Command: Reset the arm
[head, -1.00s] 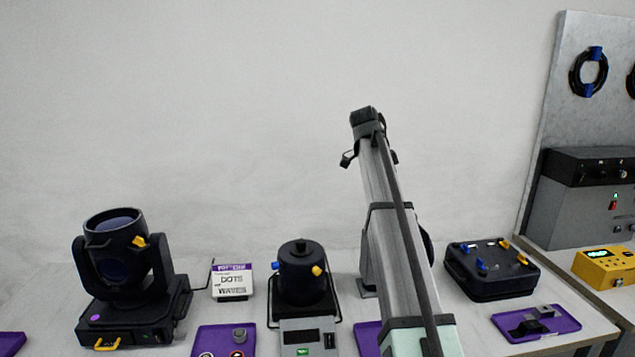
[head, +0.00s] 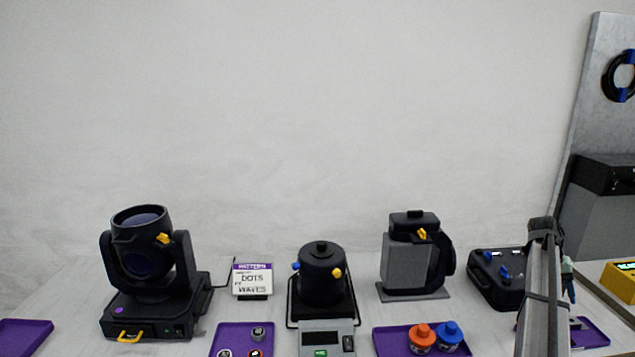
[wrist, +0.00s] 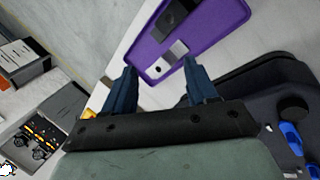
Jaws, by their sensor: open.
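My arm (head: 543,290) rises along the right side of the head view, in front of the black case's right edge. In the wrist view my gripper (wrist: 160,82) is open, with two dark blue fingers apart and nothing between them. It hangs over the table near a purple tray (wrist: 205,28) that holds a dark block and a light grey piece. The black case (wrist: 262,92) lies to the right of the fingers; it also shows in the head view (head: 490,292).
A moving-head light (head: 145,262), a sign (head: 252,281), a black can fixture (head: 322,280) and a grey boxy fixture (head: 412,262) stand on the table. A purple tray (head: 385,343) holds an orange pot (head: 422,338) and a blue pot (head: 449,335). A yellow box (head: 622,279) is far right.

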